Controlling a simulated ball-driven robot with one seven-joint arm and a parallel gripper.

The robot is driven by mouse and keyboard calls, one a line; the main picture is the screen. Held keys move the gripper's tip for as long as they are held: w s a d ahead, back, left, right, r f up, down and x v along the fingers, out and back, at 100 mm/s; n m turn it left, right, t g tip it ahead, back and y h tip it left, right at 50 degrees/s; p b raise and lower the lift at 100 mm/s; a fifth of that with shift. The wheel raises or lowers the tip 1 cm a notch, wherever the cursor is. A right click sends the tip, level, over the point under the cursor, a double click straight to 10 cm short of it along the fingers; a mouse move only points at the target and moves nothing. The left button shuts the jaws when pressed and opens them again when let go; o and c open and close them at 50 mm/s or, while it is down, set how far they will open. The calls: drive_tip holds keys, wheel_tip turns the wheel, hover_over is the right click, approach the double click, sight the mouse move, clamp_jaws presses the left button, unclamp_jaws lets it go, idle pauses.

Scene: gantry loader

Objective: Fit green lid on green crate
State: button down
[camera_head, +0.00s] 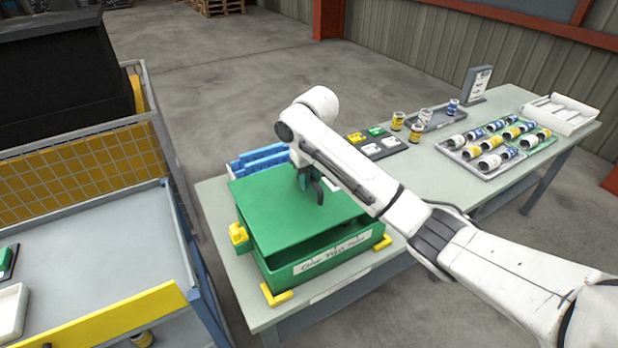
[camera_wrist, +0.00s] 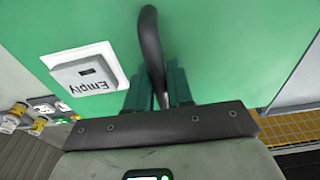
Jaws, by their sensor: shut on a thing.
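The green lid (camera_head: 285,212) is a flat green panel above the green crate (camera_head: 322,262). It sits a little back and left of the crate's front wall, so a gap into the crate shows along the front. In the wrist view the lid (camera_wrist: 225,50) fills most of the picture, with a dark curved handle (camera_wrist: 151,45) and a white label reading "Empty" (camera_wrist: 90,70). My gripper (camera_head: 308,180) is over the lid; in the wrist view its fingers (camera_wrist: 158,88) are shut on the handle. Whether the lid's far edge touches the crate cannot be told.
Yellow corner brackets (camera_head: 276,295) stand around the crate on the grey table (camera_head: 440,160). Blue bins (camera_head: 262,158) lie behind the lid. A tray of cans (camera_head: 497,150) and a small block tray (camera_head: 378,143) lie to the right. A cart (camera_head: 110,250) stands left, across a gap.

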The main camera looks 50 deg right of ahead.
sight(310, 190)
wheel_tip(310, 190, down, 3)
drive_tip(key=b, duration=0.3)
drive_tip(key=shift+f, duration=1.15)
drive_tip(key=shift+s+p, duration=0.15)
drive_tip(key=shift+p, duration=1)
idle(1.1)
idle(0.5)
drive_tip(key=shift+f, duration=0.75)
drive_tip(key=c, duration=0.9)
unclamp_jaws()
drive_tip(key=shift+f, duration=0.1)
